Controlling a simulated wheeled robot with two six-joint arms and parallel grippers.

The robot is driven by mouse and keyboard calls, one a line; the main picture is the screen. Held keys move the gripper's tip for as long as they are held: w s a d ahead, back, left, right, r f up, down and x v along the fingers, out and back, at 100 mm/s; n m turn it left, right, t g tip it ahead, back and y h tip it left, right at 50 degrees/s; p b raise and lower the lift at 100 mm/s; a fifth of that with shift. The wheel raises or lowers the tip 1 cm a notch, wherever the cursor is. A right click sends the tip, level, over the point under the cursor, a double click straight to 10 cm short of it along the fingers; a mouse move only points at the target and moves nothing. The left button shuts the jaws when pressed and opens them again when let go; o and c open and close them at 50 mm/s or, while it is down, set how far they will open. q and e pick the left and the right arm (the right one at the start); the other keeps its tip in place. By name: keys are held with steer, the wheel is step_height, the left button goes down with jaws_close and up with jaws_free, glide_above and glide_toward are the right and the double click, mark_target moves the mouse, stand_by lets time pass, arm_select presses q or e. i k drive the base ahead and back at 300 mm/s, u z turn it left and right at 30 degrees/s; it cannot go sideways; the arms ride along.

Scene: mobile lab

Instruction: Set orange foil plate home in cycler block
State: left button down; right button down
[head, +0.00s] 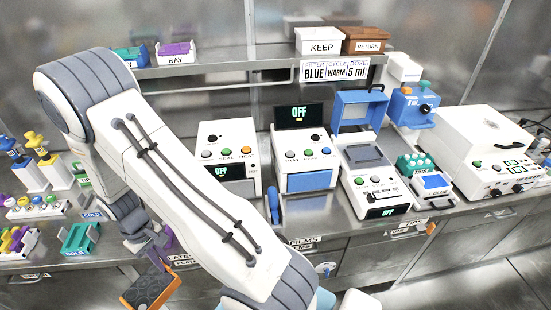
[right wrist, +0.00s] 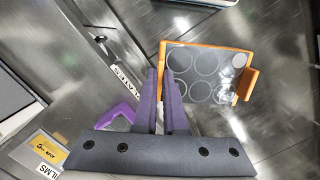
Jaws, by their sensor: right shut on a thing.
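The orange foil plate (head: 150,289) has an orange frame and a grey top with round wells. My right gripper (head: 157,258) is shut on it and holds it tilted in front of the bench, at the lower left. In the right wrist view the fingers (right wrist: 163,78) grip the left edge of the plate (right wrist: 205,47), and its wells face the camera. A white machine with a raised blue lid (head: 360,106) and a grey recessed top (head: 369,155) looks like the cycler; its display reads OFF. The plate is well apart from it. My left gripper does not show.
White button machines (head: 227,140) and a blue-fronted machine (head: 307,182) stand left of the open-lidded one. A blue upright tool (head: 274,205) stands near the bench edge. A teal rack (head: 80,238) and coloured items are far left. A shelf (head: 220,66) runs above.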

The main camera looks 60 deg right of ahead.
mark_target(363, 154)
steer(key=u, duration=1.5)
steer(key=i, duration=1.4)
steer(key=z, duration=4.55)
steer(key=i, duration=1)
steer(key=z, duration=0.2)
steer(key=k, duration=0.1)
steer(key=u, duration=0.2)
